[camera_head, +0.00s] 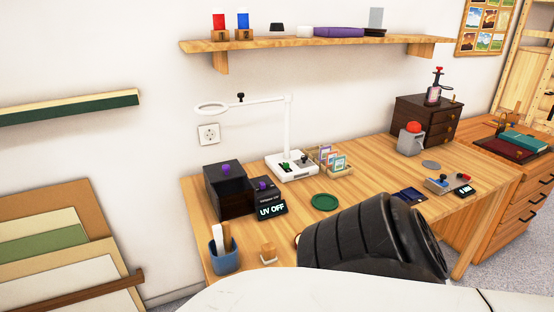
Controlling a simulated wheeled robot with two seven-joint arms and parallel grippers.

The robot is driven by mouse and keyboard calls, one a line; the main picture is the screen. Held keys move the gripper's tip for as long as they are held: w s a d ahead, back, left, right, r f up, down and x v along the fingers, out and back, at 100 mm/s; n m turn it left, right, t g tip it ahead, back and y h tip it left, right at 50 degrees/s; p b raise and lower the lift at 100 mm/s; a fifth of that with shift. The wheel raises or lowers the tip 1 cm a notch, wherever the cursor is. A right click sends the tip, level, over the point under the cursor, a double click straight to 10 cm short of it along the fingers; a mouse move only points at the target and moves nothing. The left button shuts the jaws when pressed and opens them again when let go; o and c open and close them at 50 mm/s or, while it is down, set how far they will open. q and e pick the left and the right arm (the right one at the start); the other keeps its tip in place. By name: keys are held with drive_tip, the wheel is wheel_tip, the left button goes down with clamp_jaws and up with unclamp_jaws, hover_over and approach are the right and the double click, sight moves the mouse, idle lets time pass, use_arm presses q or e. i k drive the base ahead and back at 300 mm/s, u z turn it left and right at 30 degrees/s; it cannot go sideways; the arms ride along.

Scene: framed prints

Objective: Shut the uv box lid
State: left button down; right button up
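The uv box (231,203) is a dark box at the left end of the wooden table. Its dark lid (222,172), with a purple knob (224,168), appears raised at the back, and a dark opening seems to show below it; the exact lid angle is hard to tell. A small black unit (271,208) beside the box has its own purple knob and a display reading "UV OFF". Neither gripper is in view. A black, rounded part of my own arm covers the front middle of the table.
A wall shelf (310,42) hangs above.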

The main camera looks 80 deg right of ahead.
sight(222, 171)
drive_tip(key=z, duration=2.35)
